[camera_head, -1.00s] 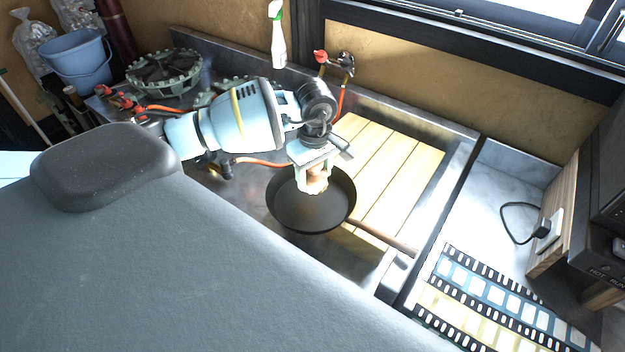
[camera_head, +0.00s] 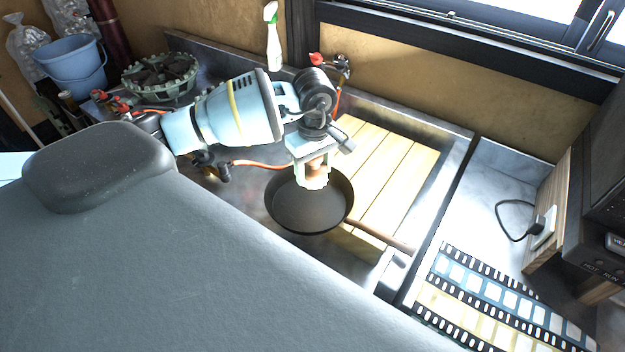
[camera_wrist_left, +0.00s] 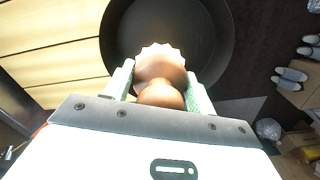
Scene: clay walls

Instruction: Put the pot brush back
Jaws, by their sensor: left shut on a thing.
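The pot brush (camera_head: 314,177) has a brown wooden knob and pale bristles. My left gripper (camera_head: 313,172) is shut on it and holds it upright over the dark pan (camera_head: 300,211). In the left wrist view the brush (camera_wrist_left: 160,75) sits between the two pale green fingers of the gripper (camera_wrist_left: 161,92), with the black pan (camera_wrist_left: 215,35) beyond it. Whether the bristles touch the pan is hard to tell. My right gripper is not in view.
The pan's handle points right, over a slatted wooden board (camera_head: 392,180). A spray bottle (camera_head: 273,40) stands at the back wall. A burner ring (camera_head: 160,76) and orange hose lie to the left. A film-strip patterned mat (camera_head: 500,300) lies at the right.

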